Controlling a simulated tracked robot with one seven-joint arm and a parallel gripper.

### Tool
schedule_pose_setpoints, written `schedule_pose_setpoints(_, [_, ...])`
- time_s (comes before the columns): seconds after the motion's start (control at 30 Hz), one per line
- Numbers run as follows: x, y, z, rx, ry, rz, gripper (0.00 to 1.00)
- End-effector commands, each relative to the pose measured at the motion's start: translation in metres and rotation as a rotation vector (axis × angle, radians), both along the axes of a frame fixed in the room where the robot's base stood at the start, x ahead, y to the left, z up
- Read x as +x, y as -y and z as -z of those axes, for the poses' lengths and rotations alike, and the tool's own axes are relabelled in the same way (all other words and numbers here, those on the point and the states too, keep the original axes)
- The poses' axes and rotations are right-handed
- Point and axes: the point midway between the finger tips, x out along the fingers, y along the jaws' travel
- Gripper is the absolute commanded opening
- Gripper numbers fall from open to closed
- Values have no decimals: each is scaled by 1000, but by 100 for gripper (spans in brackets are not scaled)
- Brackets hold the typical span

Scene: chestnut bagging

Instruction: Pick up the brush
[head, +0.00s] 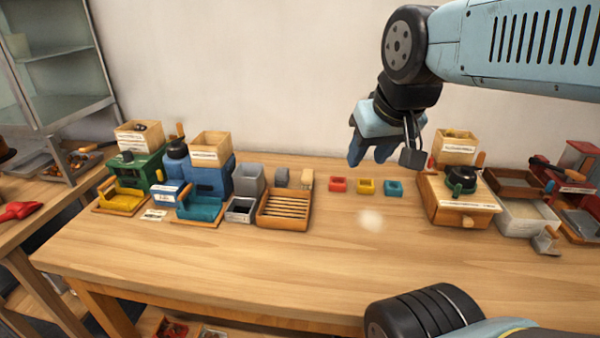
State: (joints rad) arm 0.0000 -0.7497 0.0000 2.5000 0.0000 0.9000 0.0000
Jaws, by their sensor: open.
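I cannot pick out the brush for certain. A small upright beige piece (307,180) at the back of the table, right of a small grey block, may be it, but it is too small to tell. My gripper (370,154) hangs above the back of the table, right of that piece and apart from it.
The wooden table (250,285) is clear in front. A slatted wooden tray (284,208), green (140,172) and blue (205,172) machines stand left. A wooden box machine (455,205) stands right.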

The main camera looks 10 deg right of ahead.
Motion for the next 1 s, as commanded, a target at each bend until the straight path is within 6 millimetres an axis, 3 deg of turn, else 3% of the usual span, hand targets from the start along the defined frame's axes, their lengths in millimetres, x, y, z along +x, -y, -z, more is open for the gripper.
schedule_pose_setpoints(0.27, [0,0,0,0,0,0,44])
schedule_pose_setpoints(0.47, [10,1,-1,3,-8,13,63])
schedule_pose_setpoints(0.57, [28,-1,0,9,-19,40,72])
schedule_pose_setpoints(1.0, [149,1,27,25,-69,204,72])
